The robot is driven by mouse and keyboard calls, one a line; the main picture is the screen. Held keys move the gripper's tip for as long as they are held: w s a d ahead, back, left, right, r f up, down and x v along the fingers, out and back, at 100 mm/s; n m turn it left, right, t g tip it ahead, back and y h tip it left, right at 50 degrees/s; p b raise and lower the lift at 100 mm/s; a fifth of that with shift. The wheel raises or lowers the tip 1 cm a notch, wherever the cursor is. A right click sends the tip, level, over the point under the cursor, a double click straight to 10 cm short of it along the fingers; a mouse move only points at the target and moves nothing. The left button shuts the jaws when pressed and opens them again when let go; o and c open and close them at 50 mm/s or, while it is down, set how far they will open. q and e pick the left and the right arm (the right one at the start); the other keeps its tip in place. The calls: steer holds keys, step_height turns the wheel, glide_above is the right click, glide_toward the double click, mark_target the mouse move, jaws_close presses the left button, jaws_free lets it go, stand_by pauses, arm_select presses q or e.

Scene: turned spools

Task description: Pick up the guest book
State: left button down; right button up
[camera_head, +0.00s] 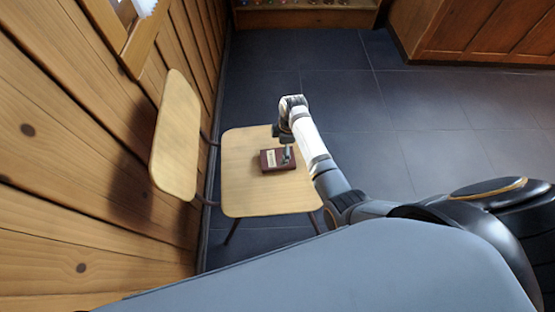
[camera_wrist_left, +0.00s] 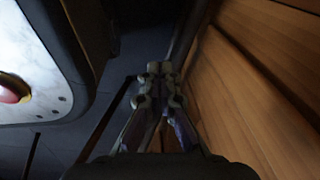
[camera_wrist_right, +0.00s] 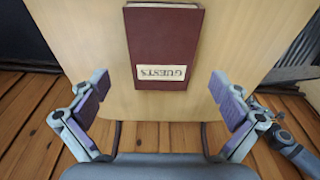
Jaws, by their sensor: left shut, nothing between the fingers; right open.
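The guest book (camera_head: 270,160) is dark red with a pale label and lies flat on the wooden seat of a chair (camera_head: 240,195). In the right wrist view the book (camera_wrist_right: 163,40) shows its label, which reads GUESTS. My right gripper (camera_head: 288,157) is over the book's right part in the head view. In the right wrist view its fingers (camera_wrist_right: 160,103) are spread wide and empty, with the book ahead between their lines. My left gripper (camera_wrist_left: 158,75) is shut and empty, beside a wooden wall, and is not in the head view.
The chair's backrest (camera_head: 176,135) stands left of the seat, near the plank wall (camera_head: 60,150). The dark tiled floor (camera_head: 400,110) is clear to the right. A wooden cabinet (camera_head: 480,35) stands at the back right.

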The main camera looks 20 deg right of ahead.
mark_target(278, 158)
steer(key=f+b, duration=0.1)
steer(key=f, duration=0.1)
steer(key=a+f, duration=0.1)
steer(key=f, duration=0.1)
steer(key=shift+s+f+b, duration=0.1)
steer(key=shift+f+b, duration=0.05)
steer(key=shift+b, duration=0.2)
steer(key=shift+f, duration=0.35)
arm_select(q)
steer(key=w, duration=0.3)
steer(key=shift+r, duration=0.15)
arm_select(e)
steer(key=c, duration=1.2)
steer(key=shift+r, duration=0.15)
